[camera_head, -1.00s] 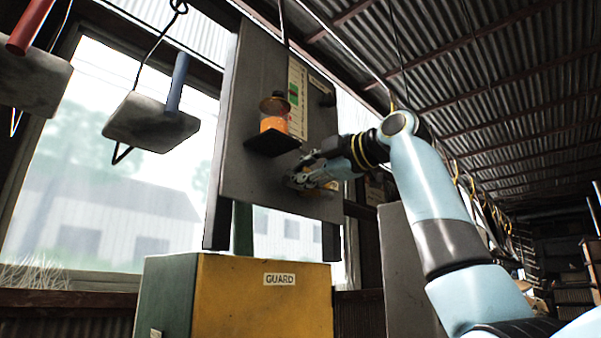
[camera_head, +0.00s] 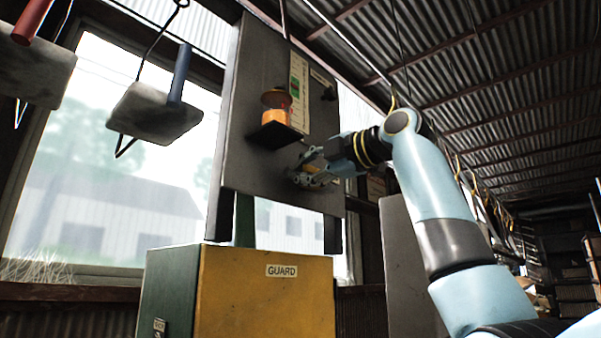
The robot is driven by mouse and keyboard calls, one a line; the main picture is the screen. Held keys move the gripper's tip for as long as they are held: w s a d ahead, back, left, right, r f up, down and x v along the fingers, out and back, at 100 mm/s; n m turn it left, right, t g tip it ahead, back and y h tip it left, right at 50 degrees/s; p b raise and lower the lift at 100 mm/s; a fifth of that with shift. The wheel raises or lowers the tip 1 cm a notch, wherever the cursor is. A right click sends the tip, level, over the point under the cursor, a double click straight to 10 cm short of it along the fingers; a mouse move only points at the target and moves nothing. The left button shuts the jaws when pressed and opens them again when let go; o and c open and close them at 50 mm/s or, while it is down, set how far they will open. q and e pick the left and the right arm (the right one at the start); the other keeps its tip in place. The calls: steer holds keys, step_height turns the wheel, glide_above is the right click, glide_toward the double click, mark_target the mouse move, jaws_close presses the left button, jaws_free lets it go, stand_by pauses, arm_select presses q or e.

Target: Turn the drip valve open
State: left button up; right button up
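A dark upright panel (camera_head: 243,165) stands in the middle. It bears an oiler cup with orange fluid (camera_head: 277,108) on a small black shelf (camera_head: 272,137), and a scale strip (camera_head: 299,92) with a green band beside it. My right gripper (camera_head: 306,178) is at the lower right part of the panel, below and right of the shelf. Its fingers are bunched close to the panel face. Whether they are open or shut on something is too small to tell. The drip valve cannot be made out clearly; the gripper may hide it. My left gripper is out of view.
A yellow and green box labelled GUARD (camera_head: 262,300) stands below the panel. A grey plate with a blue handle (camera_head: 158,112) hangs on a hook at left, and another plate with a red handle (camera_head: 38,72) hangs farther left. A window is behind.

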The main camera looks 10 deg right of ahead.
steer(key=o, duration=0.4)
steer(key=shift+s+d+f, duration=0.1)
steer(key=shift+s+d, duration=0.2)
steer(key=shift+s, duration=0.05)
steer(key=shift+o, duration=1.4)
steer(key=shift+d, duration=0.1)
steer(key=shift+w, duration=0.1)
steer(key=v, duration=1.1)
steer(key=shift+s, duration=0.4)
steer(key=shift+d, duration=0.1)
